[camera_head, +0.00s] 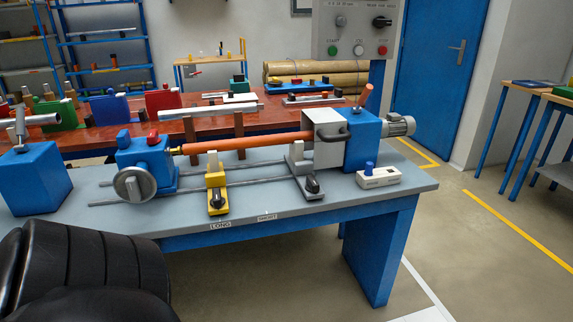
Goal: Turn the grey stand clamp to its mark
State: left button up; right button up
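The grey stand (301,160) sits on the rails of the winder bench, under the right part of the orange-brown rod (250,142). Its dark clamp (312,186) is at its front foot, near the bench's front edge. The clamp's mark is too small to make out. A yellow stand (215,180) with a dark clamp (216,201) stands to the left, beneath the rod. Neither of my grippers shows in this view, and nothing is seen touching the grey stand.
A white box with a blue knob (379,177) lies right of the grey stand. The blue headstock (363,142) and grey guard (322,150) rise behind it. The tailstock (145,160) with its handwheel is at left. Labels (220,224) line the front edge.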

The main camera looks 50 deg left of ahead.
aim_at(313, 185)
jog(key=u, duration=1.1)
jog(key=i, duration=1.05)
jog(key=u, duration=1)
